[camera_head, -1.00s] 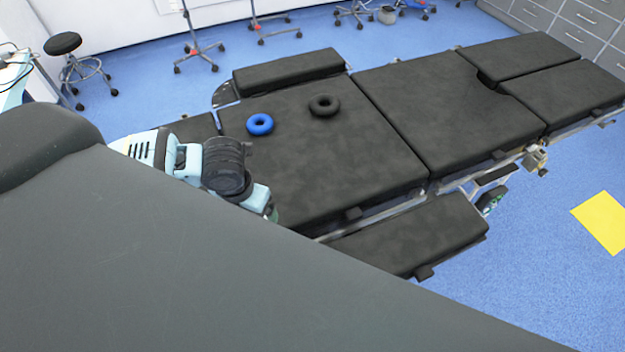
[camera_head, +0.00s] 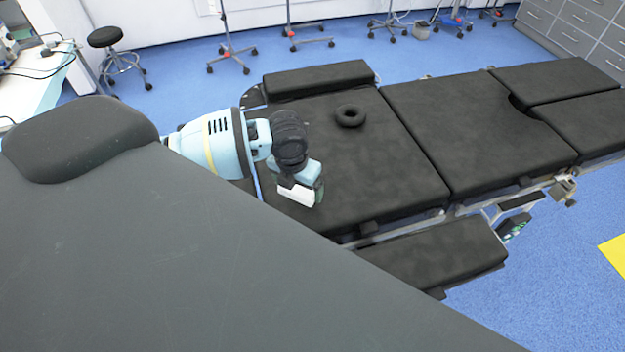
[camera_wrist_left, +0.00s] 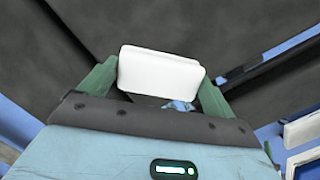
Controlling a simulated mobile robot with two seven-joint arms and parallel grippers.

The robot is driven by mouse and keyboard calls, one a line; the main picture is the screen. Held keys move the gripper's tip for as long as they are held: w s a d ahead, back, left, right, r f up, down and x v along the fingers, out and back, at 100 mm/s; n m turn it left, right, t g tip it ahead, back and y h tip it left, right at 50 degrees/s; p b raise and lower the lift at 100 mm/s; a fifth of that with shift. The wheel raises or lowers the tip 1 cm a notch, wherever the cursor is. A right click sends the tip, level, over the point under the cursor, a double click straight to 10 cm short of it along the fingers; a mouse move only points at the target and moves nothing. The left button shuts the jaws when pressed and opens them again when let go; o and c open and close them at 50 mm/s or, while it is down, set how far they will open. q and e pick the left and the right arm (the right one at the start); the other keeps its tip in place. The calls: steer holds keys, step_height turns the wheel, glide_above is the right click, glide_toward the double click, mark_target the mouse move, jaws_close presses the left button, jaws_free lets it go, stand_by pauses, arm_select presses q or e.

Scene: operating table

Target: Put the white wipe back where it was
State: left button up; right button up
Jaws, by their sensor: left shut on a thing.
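The white wipe (camera_head: 296,194) is a small, pale, rounded block. My left gripper (camera_head: 306,190) is shut on it and holds it over the near left part of the black operating table (camera_head: 390,170). In the left wrist view the wipe (camera_wrist_left: 160,72) sits between the two green fingers of my left gripper (camera_wrist_left: 158,88), with dark padding behind it. I cannot tell how high above the padding it is. My right gripper is not in view.
A black ring (camera_head: 351,116) lies on the table right of my left arm. A long side pad (camera_head: 318,79) runs along the far edge. The table's middle section (camera_head: 470,125) is clear. A stool (camera_head: 107,40) and wheeled stands are behind.

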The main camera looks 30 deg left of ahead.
arm_select(q)
steer(key=shift+w+d+f, duration=0.1)
steer(key=shift+w+f, duration=0.05)
steer(key=shift+w, duration=1.2)
steer(key=shift+w+d+f, duration=0.1)
steer(key=shift+w, duration=1.2)
steer(key=shift+w+f, duration=0.2)
steer(key=shift+f, duration=1.55)
steer(key=shift+f, duration=0.1)
steer(key=shift+f, duration=0.15)
steer(key=o, duration=0.8)
steer(key=shift+c, duration=0.2)
step_height(320, 180, up, 12)
steer(key=s, duration=0.1)
steer(key=shift+s+p, duration=0.35)
steer(key=shift+s, duration=0.05)
